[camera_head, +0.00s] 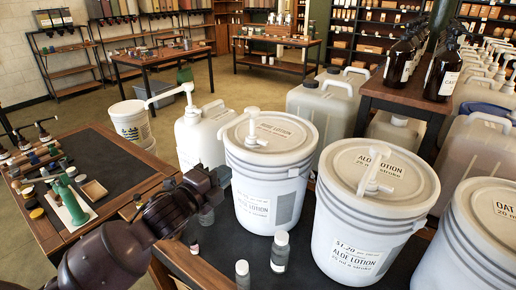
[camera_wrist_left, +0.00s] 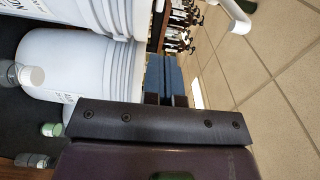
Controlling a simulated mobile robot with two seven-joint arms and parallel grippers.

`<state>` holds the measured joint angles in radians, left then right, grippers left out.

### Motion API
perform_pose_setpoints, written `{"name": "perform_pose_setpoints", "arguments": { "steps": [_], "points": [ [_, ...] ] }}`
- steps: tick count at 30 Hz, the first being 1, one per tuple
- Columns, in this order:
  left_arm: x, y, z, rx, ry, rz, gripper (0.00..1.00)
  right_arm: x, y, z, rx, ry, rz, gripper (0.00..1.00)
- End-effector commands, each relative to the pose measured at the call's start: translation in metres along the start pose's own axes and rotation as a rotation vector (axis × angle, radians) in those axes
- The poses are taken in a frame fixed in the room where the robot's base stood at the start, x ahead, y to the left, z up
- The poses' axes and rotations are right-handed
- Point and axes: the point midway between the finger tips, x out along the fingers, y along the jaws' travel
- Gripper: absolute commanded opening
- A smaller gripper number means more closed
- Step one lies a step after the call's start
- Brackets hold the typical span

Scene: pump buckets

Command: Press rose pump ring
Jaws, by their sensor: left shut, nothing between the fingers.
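No label reading "rose" is legible, so I cannot tell which pump is the rose one. A white pump (camera_head: 253,124) stands on the left aloe lotion bucket (camera_head: 262,200). Another pump (camera_head: 374,168) stands on the right aloe lotion bucket (camera_head: 352,245). A white jug (camera_head: 203,138) with a long-spouted pump (camera_head: 189,100) is behind my left gripper (camera_head: 221,176). That gripper is shut and empty, just left of the left aloe bucket; its fingertips also show in the left wrist view (camera_wrist_left: 166,75). Whether it touches anything is unclear. My right gripper is out of view.
Small bottles (camera_head: 280,250) stand in front of the buckets. An oat bucket (camera_head: 480,240) is at the right edge. A side table (camera_head: 105,160) with small bottles is at left. A white pail (camera_head: 131,124) stands behind it.

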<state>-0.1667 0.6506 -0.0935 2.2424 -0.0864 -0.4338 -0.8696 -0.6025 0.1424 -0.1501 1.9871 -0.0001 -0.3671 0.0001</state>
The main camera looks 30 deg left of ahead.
Motion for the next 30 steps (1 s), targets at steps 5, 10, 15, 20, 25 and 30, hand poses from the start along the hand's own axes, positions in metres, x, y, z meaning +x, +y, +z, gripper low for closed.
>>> {"name": "perform_pose_setpoints", "arguments": {
  "steps": [5, 10, 15, 20, 25, 30],
  "points": [
    [0.012, -0.001, 0.0, -0.001, 0.0, -0.002, 0.0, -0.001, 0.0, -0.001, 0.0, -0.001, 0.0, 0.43],
    [0.037, -0.002, 0.0, -0.002, 0.001, -0.002, 0.0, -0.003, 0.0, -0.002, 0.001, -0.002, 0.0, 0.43],
    [0.065, -0.002, 0.0, -0.001, 0.0, -0.002, 0.0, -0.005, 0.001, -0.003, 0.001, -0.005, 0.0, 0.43],
    [0.092, -0.001, 0.0, -0.003, 0.0, -0.001, 0.0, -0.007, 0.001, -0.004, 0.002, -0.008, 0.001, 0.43],
    [0.117, -0.001, 0.0, -0.003, 0.0, 0.0, 0.0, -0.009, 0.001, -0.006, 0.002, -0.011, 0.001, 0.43],
    [0.133, -0.001, 0.0, -0.002, 0.0, 0.0, 0.0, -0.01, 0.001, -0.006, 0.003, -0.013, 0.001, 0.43]
  ]
}}
